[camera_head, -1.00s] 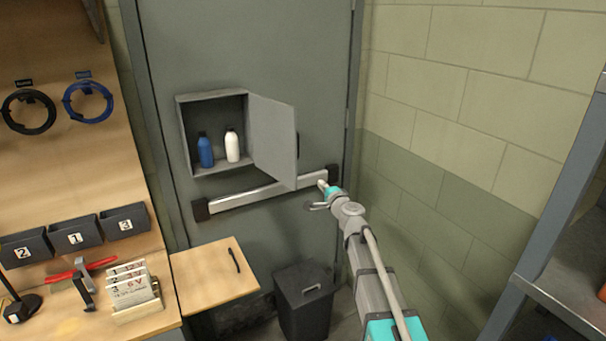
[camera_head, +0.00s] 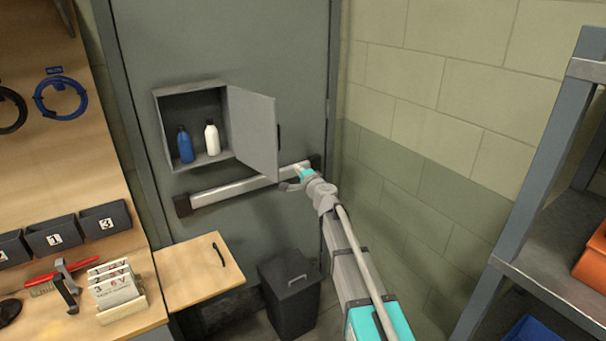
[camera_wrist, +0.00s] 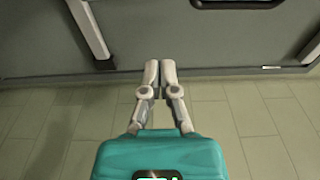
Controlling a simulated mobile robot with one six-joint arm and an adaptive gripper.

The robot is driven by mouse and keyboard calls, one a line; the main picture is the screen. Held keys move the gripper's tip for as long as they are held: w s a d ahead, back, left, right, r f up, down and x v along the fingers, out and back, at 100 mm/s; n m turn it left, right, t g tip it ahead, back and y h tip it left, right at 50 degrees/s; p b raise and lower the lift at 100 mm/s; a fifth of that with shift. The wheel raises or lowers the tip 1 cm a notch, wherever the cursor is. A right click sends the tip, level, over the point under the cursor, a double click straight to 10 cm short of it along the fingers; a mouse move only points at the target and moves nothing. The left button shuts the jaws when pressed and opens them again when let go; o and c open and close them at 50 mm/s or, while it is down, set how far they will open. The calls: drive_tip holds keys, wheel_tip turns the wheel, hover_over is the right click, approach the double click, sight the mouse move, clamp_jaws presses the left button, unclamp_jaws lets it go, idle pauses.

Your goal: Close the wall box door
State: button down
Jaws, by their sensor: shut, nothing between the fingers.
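The wall box (camera_head: 158,122) is a grey open-fronted box on the big grey door. Its door (camera_head: 252,135) stands open, swung out to the right, with a dark handle (camera_head: 279,136) on its right edge. A blue bottle (camera_head: 186,146) and a white bottle (camera_head: 211,140) stand upright inside. My gripper (camera_head: 287,186) is below and just right of the box door's lower right corner, in front of the push bar. Its fingers are together and empty in the wrist view (camera_wrist: 160,66). Whether it touches the box door is unclear.
A push bar (camera_head: 235,189) crosses the big door below the box. A wooden drawer front or flap (camera_head: 200,272) and a dark bin (camera_head: 290,295) stand below. A workbench (camera_head: 130,325) is at left, a metal shelf (camera_head: 545,240) at right. A block wall (camera_head: 430,120) is close beside my arm.

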drive_tip(key=x, duration=0.6)
drive_tip(key=s+a, duration=0.2)
drive_tip(key=s, duration=0.1)
drive_tip(key=shift+s+a, duration=0.2)
drive_tip(key=shift+s, duration=0.1)
drive_tip(key=shift+s+a, duration=0.15)
drive_tip(key=shift+s, duration=0.15)
